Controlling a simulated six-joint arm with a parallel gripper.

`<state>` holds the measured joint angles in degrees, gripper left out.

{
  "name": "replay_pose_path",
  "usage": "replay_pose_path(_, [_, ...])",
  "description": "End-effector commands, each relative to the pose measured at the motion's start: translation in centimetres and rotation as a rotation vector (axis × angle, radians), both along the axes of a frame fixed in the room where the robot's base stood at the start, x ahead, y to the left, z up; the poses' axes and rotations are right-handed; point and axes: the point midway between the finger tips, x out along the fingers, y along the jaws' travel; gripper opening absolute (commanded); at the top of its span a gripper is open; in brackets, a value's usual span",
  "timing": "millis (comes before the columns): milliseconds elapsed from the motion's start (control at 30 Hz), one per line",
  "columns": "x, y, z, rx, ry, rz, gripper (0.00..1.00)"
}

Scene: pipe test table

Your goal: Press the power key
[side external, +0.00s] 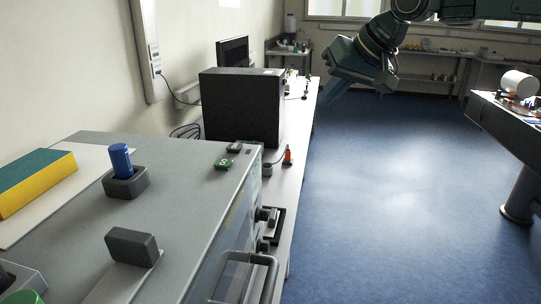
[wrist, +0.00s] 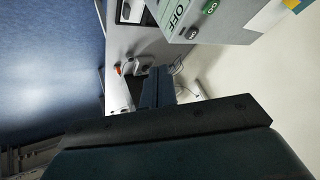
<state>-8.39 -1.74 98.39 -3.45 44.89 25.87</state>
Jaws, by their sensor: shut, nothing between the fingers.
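A grey test bench (side external: 190,165) fills the lower left of the side view. At its far right corner sit a small green key (side external: 223,164) with a pale mark and a dark key (side external: 235,147). In the wrist view, the green key (wrist: 212,6) and the dark key (wrist: 191,33) show at the top, beside a green face lettered OFF (wrist: 181,14). I cannot tell which one is the power key. My gripper (side external: 321,102) is shut and empty, in the air beyond and right of the keys, well apart from them. Its fingers (wrist: 160,74) also show in the wrist view.
A black box (side external: 243,105) stands behind the keys, left of my gripper. A blue peg (side external: 121,160) in a dark socket, a dark block (side external: 131,246) and a yellow-green block (side external: 35,182) are on the bench. Open blue floor (side external: 400,180) lies right.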

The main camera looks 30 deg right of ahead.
Motion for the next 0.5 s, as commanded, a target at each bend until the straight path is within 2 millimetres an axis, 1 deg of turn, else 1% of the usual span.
replay_pose_path(33, [1.3,0.6,0.0,0.011,-0.003,-0.003,0.00])
replay_pose_path(100, [2.8,1.3,0.0,0.030,-0.009,-0.012,0.00])
replay_pose_path(333, [7.9,3.9,-0.1,0.092,-0.028,-0.039,0.00])
replay_pose_path(500, [11.4,6.0,-0.6,0.140,-0.039,-0.058,0.00])
